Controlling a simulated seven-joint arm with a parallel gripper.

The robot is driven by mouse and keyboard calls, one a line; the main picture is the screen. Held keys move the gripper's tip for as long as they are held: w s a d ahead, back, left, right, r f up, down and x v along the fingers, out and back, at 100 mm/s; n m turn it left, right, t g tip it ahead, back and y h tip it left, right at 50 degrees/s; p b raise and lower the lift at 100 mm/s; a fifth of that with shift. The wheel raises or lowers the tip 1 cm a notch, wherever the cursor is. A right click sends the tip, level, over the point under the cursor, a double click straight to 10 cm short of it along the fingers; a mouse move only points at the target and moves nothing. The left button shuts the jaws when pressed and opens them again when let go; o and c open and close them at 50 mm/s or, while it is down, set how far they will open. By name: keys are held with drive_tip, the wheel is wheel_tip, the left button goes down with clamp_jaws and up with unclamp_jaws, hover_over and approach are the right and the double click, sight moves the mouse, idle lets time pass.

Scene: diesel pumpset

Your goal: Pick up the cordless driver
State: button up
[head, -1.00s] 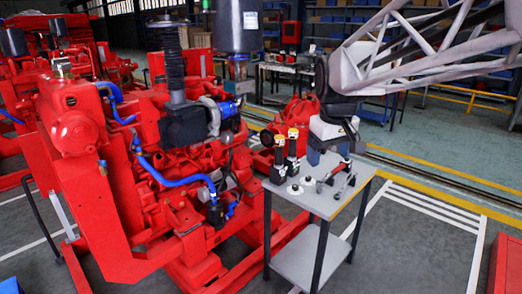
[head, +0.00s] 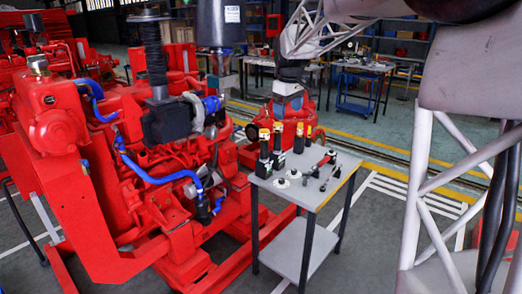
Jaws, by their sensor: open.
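Upright black tools with yellow tops stand at the back left of the small grey table (head: 318,190). The front one (head: 264,146) and the one beside it (head: 279,138) look like cordless drivers. A similar yellow-topped shape (head: 299,134) stands a little further right. I cannot tell which one the task names. My gripper (head: 289,92), white and blue at the end of my arm, shows above and behind these tools in the picture. It is open and apart from them. Its fingertips are small and hard to make out against the red machine behind.
A long black and red tool (head: 324,164) and several small round pale parts (head: 281,183) lie on the table. The large red diesel pumpset (head: 150,165) stands close on the left. A workbench (head: 365,70) stands behind. Part of my arm fills the right side.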

drive_tip(key=w+a+f+n, duration=0.1)
drive_tip(key=w+f+n, duration=0.15)
drive_tip(key=w, duration=0.65)
drive_tip(key=w+a+f+n, duration=0.1)
drive_tip(key=w+f, duration=0.2)
drive_tip(key=w, duration=0.6)
drive_tip(key=n+g, duration=0.1)
drive_tip(key=n, duration=0.2)
hover_over(264, 130)
drive_tip(key=f, duration=1.1)
drive_tip(key=shift+s+d, duration=0.2)
drive_tip(key=shift+s, duration=0.05)
drive_tip(key=shift+w+f, duration=0.1)
drive_tip(key=shift+f, duration=1.3)
drive_tip(key=shift+w+a+f, duration=0.1)
drive_tip(key=shift+f, duration=2.5)
drive_tip(key=shift+c, duration=0.4)
